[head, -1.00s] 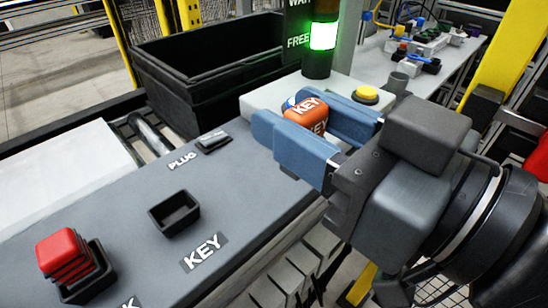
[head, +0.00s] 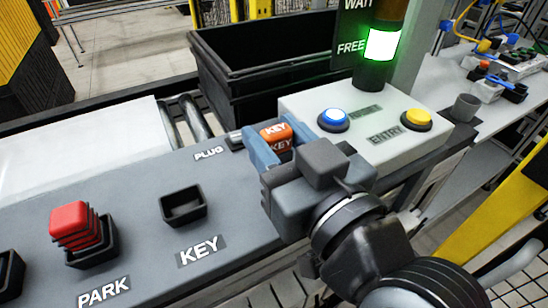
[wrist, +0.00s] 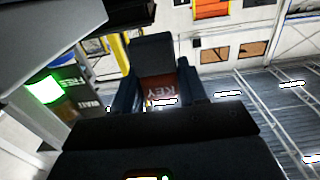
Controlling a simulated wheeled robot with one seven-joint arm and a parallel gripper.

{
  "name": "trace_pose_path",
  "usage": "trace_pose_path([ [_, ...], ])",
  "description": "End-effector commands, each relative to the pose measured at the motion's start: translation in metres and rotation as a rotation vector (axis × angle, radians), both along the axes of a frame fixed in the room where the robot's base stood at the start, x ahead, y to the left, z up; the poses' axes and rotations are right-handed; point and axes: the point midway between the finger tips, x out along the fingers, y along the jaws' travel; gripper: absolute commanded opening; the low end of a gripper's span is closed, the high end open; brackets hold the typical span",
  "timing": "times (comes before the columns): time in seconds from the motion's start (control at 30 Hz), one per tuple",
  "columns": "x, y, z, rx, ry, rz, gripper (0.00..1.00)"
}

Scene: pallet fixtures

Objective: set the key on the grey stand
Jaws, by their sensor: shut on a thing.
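The key is an orange block marked KEY (head: 276,137), held between the blue fingers of my gripper (head: 273,143). My gripper is shut on it, above the right part of the long grey stand (head: 135,205). The lower part of the key is hidden by my gripper. In the wrist view, the key (wrist: 164,90) shows between the fingers, its lettering upside down. On the grey stand, an empty black square socket (head: 184,207) sits behind a KEY label (head: 199,251), left of my gripper.
A red block (head: 72,224) stands in a black socket by the PARK label. A white button box (head: 350,140) with blue and yellow buttons is right of my gripper, beside a lit green lamp (head: 381,45). A black bin (head: 265,70) stands behind.

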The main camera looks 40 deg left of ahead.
Motion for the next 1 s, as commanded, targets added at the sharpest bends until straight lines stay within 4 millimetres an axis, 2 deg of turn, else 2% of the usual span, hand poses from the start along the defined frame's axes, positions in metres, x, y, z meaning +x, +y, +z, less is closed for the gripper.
trace_pose_path([
  [0.13, 0.0, 0.006, -0.008, -0.001, 0.002, 0.001, 0.13],
  [0.4, 0.0, 0.005, -0.041, -0.001, 0.001, 0.002, 0.13],
  [0.83, 0.0, 0.005, -0.047, 0.001, 0.0, 0.0, 0.13],
  [0.87, 0.0, 0.005, -0.046, 0.001, 0.0, 0.0, 0.44],
  [1.0, 0.0, 0.005, -0.046, 0.0, 0.0, 0.0, 0.57],
])
